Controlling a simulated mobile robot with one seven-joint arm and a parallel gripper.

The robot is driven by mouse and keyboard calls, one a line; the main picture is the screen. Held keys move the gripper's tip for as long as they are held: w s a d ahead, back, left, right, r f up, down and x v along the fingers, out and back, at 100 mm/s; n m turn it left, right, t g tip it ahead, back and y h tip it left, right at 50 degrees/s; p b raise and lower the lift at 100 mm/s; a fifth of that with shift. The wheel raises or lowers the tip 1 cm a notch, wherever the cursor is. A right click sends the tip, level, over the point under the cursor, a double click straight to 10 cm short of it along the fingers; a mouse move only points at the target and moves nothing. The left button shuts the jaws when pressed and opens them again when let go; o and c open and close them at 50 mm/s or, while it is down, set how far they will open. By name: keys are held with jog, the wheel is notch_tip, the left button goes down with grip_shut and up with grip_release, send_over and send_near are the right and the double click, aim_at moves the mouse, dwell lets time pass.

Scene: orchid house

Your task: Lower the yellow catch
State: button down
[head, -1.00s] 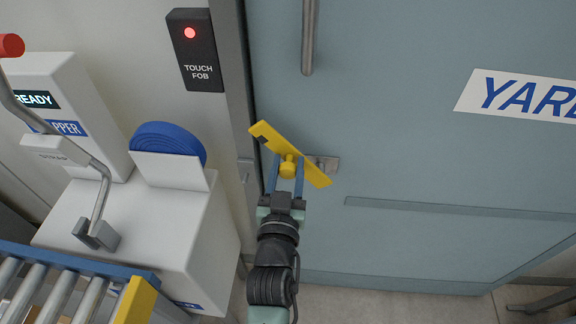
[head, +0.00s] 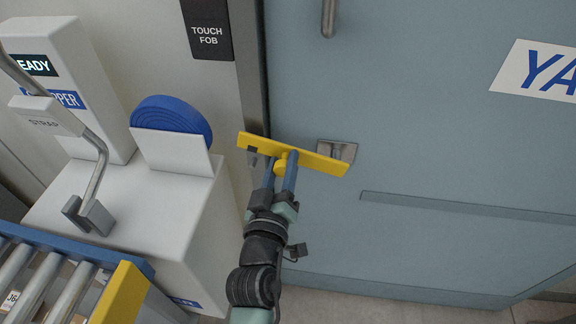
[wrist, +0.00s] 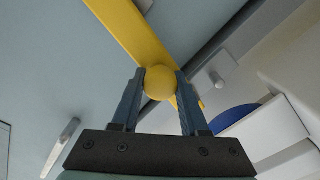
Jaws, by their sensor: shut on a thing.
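The yellow catch (head: 318,161) is a flat bar on the blue-grey door (head: 420,150), near its left edge. In the head view it lies nearly level, its right end slightly lower, in front of a metal plate (head: 338,150). Its left end reaches over the door frame. My gripper (head: 283,178) is shut on the catch's round yellow knob, which shows between the two blue fingers in the wrist view (wrist: 159,82). The bar (wrist: 140,30) runs behind the knob there.
A white strapper machine (head: 120,210) with a blue strap roll (head: 170,120) stands left of my arm. A roller conveyor (head: 60,280) is at the lower left. A touch-fob reader (head: 207,30) is on the wall, and a vertical handle (head: 328,18) is above the catch.

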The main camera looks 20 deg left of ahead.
jog(key=shift+a+f+n+b, duration=0.15)
jog(key=shift+f+n+b, duration=0.6)
jog(key=shift+f+n, duration=0.7)
jog(key=shift+c, duration=2.2)
grip_release()
jog(key=shift+s, duration=0.1)
jog(key=b+v, duration=0.1)
jog(key=v, duration=1.2)
jog(key=shift+r, duration=0.1)
